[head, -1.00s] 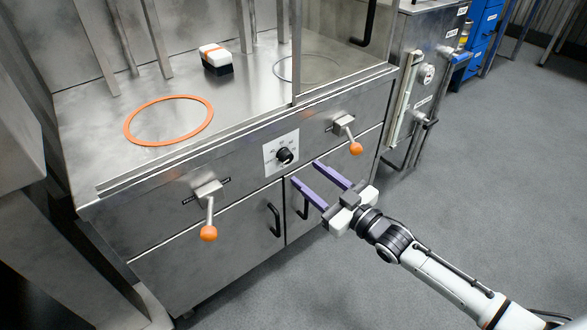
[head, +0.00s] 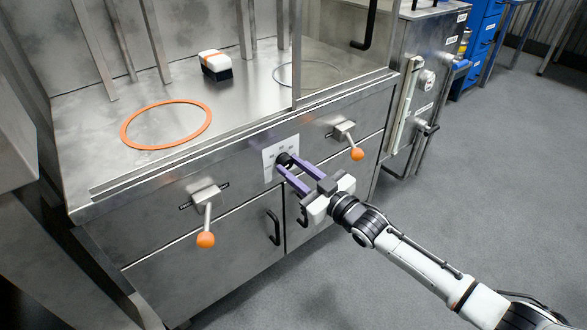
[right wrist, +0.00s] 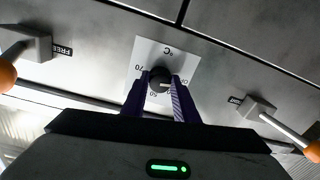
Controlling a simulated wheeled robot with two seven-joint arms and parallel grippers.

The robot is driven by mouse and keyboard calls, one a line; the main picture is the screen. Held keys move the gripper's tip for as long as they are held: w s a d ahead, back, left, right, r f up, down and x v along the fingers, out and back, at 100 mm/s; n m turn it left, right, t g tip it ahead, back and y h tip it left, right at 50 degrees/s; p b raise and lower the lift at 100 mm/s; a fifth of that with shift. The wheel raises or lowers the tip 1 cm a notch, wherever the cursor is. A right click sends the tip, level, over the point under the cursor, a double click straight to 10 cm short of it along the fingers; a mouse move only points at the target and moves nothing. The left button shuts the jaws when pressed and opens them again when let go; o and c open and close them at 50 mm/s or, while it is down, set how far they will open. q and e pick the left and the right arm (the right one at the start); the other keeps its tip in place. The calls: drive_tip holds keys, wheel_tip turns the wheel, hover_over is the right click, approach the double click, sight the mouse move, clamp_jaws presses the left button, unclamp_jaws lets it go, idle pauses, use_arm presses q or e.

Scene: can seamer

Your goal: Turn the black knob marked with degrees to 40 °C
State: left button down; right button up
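The black knob (right wrist: 159,80) sits on a white dial plate (right wrist: 184,62) marked °C, on the front of the steel machine. In the right wrist view, a 70 and a 50 are legible on the plate, with OFF-like lettering at the right. A pale mark on the knob points right, roughly toward that lettering. My right gripper (head: 286,163) has its purple fingers on either side of the knob, close against it, and appears shut on it. In the head view the fingers partly hide the knob (head: 284,158) and plate (head: 268,160). My left gripper is not in view.
Levers with orange balls flank the dial, one at left (head: 206,240) and one at right (head: 357,154). Door handles (head: 273,228) are below. An orange ring (head: 124,130) and an orange, white and black block (head: 216,66) lie on the steel top. Grey floor is clear at right.

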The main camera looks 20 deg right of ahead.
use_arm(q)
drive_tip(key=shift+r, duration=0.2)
use_arm(e)
drive_tip(key=shift+m+p, duration=0.3)
drive_tip(key=shift+m, duration=0.8)
drive_tip(key=shift+m+p, duration=0.5)
drive_tip(key=shift+m, duration=0.4)
drive_tip(key=shift+a+m, duration=0.1)
drive_tip(key=shift+m, duration=1.5)
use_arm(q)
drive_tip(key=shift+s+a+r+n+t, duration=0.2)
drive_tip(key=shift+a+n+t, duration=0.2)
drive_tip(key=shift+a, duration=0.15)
use_arm(e)
drive_tip(key=shift+m+t, duration=0.3)
drive_tip(key=shift+m, duration=1)
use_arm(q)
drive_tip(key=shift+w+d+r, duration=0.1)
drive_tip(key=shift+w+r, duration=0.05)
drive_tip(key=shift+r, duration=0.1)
use_arm(e)
drive_tip(key=shift+s, duration=0.1)
